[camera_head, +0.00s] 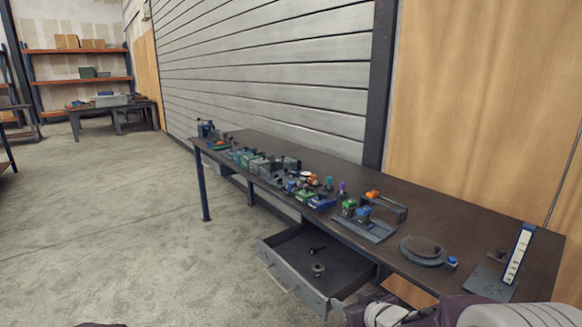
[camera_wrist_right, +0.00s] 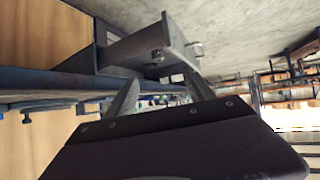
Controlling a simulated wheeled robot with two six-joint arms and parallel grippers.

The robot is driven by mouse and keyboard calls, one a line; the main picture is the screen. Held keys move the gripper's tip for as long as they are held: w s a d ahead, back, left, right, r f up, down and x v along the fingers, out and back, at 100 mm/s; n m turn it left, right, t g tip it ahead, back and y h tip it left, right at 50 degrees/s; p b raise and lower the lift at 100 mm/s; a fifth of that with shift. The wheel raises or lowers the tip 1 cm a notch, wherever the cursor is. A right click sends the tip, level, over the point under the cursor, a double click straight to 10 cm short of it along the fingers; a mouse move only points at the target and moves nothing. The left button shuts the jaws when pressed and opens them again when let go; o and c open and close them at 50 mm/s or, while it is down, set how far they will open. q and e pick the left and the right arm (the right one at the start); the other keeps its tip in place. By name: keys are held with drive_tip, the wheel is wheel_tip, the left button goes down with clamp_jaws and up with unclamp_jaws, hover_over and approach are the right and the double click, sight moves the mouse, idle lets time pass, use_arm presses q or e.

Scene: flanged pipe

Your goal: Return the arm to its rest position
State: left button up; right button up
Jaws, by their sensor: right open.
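My right arm (camera_head: 500,313) comes in from the lower right corner, low in front of the workbench (camera_head: 460,225). My right gripper (camera_head: 358,312) is at the bottom edge, just right of the open drawer (camera_head: 295,278), and partly cut off. In the right wrist view, the two fingers of the right gripper (camera_wrist_right: 162,92) stand apart with nothing between them. The drawer also shows there in a tilted view (camera_wrist_right: 150,42), beyond the fingers. My left gripper is not in view; only a small dark purple sliver shows at the bottom left edge.
The drawer holds a few small dark parts. On the bench are a round plate (camera_head: 422,250), a white-marked upright strip (camera_head: 519,255), a clamp-like fixture (camera_head: 365,225) and several small parts. Open concrete floor (camera_head: 130,220) lies left.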

drive_tip(key=s+d+f+m+g+h, duration=0.15)
drive_tip(key=s+f+g, duration=0.4)
drive_tip(key=s, duration=0.55)
drive_tip(key=s+d+f+m+g+h, duration=0.1)
drive_tip(key=s+f+m+g, duration=0.35)
drive_tip(key=s, duration=0.65)
use_arm(q)
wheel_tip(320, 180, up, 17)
drive_tip(key=p, duration=1.8)
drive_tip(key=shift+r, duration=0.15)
use_arm(e)
wheel_tip(320, 180, up, 18)
drive_tip(key=n, duration=0.2)
drive_tip(key=shift+w+f, duration=0.15)
drive_tip(key=shift+f, duration=0.05)
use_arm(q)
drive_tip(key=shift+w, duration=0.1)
use_arm(e)
drive_tip(key=shift+f, duration=0.1)
